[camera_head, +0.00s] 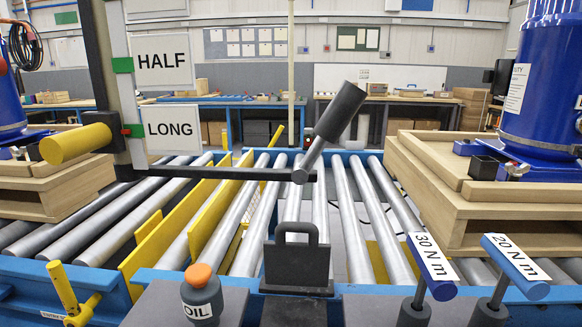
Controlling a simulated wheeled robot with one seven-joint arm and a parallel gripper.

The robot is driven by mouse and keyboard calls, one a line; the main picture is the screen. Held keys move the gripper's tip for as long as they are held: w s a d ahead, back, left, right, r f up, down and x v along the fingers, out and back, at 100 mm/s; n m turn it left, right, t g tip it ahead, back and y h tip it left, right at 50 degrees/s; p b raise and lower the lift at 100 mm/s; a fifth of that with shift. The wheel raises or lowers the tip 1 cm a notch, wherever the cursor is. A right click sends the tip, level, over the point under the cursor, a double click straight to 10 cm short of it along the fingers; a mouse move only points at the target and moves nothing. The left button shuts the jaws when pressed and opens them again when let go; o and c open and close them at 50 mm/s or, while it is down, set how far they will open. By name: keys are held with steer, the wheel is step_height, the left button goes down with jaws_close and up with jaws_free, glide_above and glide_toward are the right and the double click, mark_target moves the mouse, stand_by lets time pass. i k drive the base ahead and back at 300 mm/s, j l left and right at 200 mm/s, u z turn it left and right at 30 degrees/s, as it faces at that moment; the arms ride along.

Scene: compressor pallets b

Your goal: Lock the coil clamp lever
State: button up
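No label in view names the coil clamp lever, so I cannot tell for certain which handle it is. One lever (335,122) has a thick dark grey grip on a silver rod and tilts up to the right, at the right end of a dark horizontal bar (235,173). A thick yellow cylindrical handle (75,143) points left from the post with the HALF sign (162,61) and LONG sign (171,129). A smaller yellow lever (64,288) leans left on the blue frame at lower left. My gripper is not in view.
A roller conveyor (340,205) with yellow guides lies ahead. Blue compressors on wooden pallets stand left and right (440,200). In front are an oil bottle (202,298), a black block with a handle (297,262), and 30 N m (432,266) and 20 N m (515,265) tools.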

mark_target(347, 100)
steer(key=l, duration=1.65)
steer(key=k+l, duration=0.1)
steer(key=l, duration=0.3)
